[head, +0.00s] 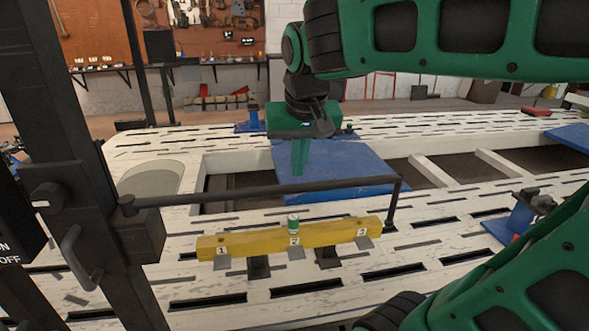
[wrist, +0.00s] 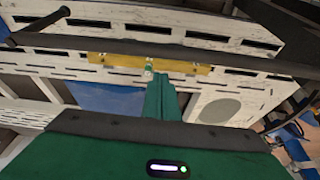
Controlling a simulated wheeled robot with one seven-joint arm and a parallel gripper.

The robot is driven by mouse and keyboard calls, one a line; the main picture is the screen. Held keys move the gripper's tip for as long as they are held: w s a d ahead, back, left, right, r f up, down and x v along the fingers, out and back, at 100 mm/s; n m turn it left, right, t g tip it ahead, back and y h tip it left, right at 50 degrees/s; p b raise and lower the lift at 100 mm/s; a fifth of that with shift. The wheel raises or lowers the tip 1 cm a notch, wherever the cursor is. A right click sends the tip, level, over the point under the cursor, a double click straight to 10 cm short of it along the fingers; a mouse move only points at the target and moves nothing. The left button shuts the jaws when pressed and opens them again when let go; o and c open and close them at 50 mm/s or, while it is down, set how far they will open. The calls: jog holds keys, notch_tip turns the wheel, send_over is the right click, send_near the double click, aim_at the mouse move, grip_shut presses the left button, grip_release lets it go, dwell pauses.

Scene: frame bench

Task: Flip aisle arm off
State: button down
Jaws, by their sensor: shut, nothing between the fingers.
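The aisle arm appears to be the long black bar (head: 270,190) that runs level from a hinge block on the dark post (head: 70,130) at the left; its right end bends down. The bar also crosses the wrist view (wrist: 200,55). A black box with the lettering ON and OFF (head: 10,252) is cut off at the left edge of the head view. My gripper (head: 299,170) points down beyond the bar, above a blue plate, touching nothing that I can see. Its green fingers are together and empty, also in the wrist view (wrist: 160,98).
A yellow beam (head: 265,240) marked 1, 2 and 3 stands nearer than the bar, with a small green-and-white can (head: 293,223) at 2. The blue plate (head: 350,172) lies on the slotted white bench (head: 450,207). A blue clamp (head: 517,220) stands at the right.

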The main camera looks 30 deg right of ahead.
jog(key=w+d+v, duration=0.1)
jog(key=v, duration=0.8)
jog(key=shift+r, duration=0.7)
jog(key=shift+d, duration=0.1)
